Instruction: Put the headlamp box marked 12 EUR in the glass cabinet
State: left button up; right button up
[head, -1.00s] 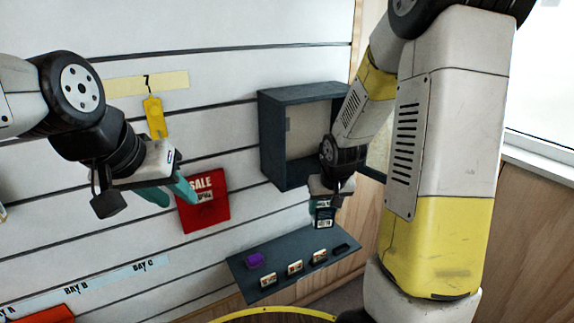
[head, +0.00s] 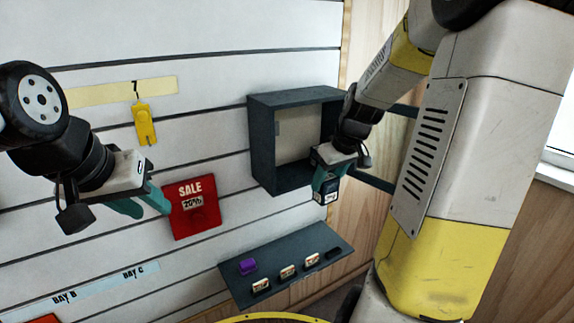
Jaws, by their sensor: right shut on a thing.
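My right gripper (head: 328,178) is shut on a small dark box (head: 326,192) with a white label; the marking on it is too small to read. It holds the box in front of the lower right corner of the dark grey cabinet (head: 262,150) on the wall. The cabinet's front looks open towards me on the left part; its right side is partly hidden by my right arm, and a dark-framed door seems to stand out at the right. My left gripper (head: 150,202) is open and empty, in front of the wall left of the red SALE sign.
A red SALE sign (head: 194,208) and a yellow tag (head: 144,122) hang on the slatted wall.

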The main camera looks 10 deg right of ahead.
jog(key=w+a, duration=0.1)
jog(key=w, duration=0.4)
jog(key=w+a, duration=0.2)
jog(key=w, duration=0.3)
jog(key=w+a, duration=0.2)
jog(key=w, duration=0.3)
jog(key=shift+a, duration=0.2)
jog(key=shift+f, duration=0.75)
jog(key=shift+f, duration=0.15)
jog(key=o, duration=1.5)
jog(key=shift+c, duration=0.2)
